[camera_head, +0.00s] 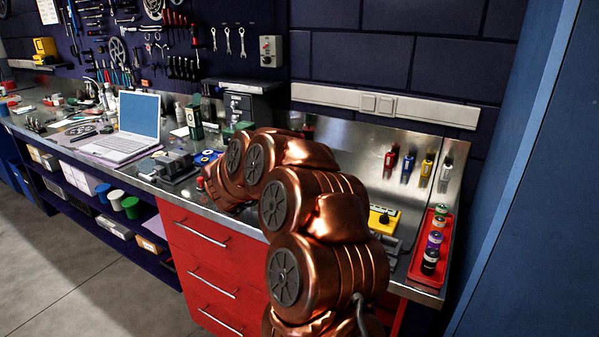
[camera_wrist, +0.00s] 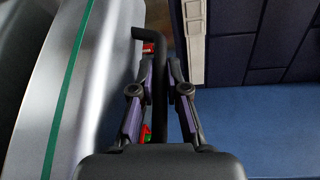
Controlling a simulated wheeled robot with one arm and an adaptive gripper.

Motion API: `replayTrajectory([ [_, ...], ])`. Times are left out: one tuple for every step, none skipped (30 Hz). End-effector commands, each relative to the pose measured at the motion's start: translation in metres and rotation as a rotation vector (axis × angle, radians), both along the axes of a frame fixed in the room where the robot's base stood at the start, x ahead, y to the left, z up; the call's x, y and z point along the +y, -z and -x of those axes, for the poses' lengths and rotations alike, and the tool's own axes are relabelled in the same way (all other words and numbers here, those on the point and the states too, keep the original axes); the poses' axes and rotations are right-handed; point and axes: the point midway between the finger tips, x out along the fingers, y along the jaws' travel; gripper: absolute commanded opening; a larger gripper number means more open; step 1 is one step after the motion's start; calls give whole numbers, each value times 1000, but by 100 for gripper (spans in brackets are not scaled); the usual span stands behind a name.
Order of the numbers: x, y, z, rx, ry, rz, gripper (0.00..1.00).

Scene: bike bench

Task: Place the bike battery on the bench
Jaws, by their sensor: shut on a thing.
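In the wrist view, a big silver-grey body with a green stripe, which looks like the bike battery (camera_wrist: 100,75), fills the left side, very close to the camera. A black bar like a handle stands out beside it. My gripper (camera_wrist: 163,70) is shut on the battery, apparently at this handle; the exact contact is partly hidden by the fingers. In the head view, my copper arm hides the gripper and the battery. The steel-topped bench (camera_head: 330,130) runs along the wall, with red drawers below.
A laptop (camera_head: 137,122) and many small items crowd the bench's left part. At right stand a red tray (camera_head: 421,262) with several small bottles, a yellow-and-black item (camera_head: 383,218) and several small bottles near the wall. Bare steel shows between them. A blue cabinet (camera_head: 535,210) borders the right.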

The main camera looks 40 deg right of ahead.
Motion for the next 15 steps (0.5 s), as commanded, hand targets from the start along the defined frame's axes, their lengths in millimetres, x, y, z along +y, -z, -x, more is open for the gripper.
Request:
replayTrajectory([
  [-5, -7, -1, -5, 2, 11, 0],
  [-8, -7, -3, -5, 2, 11, 0],
  [-12, -7, -4, -5, 3, 12, 0],
  [-16, -7, -5, -6, 3, 11, 0],
  [-19, -7, -7, -6, 2, 10, 0],
  [-23, -6, -10, -6, 1, 9, 0],
  [-27, -6, -11, -6, 1, 9, 0],
  [-30, -5, -12, -6, 1, 10, 0],
  [-34, -4, -14, -5, 2, 10, 0],
  [-37, -4, -16, -5, 1, 11, 0],
  [-40, -4, -17, -4, 1, 11, 0],
  [-45, -4, -19, -4, 1, 11, 0],
  [-48, -3, -20, -4, 1, 11, 0],
  [-51, -3, -21, -5, 0, 10, 0],
  [-54, -2, -23, -5, -1, 9, 0],
])
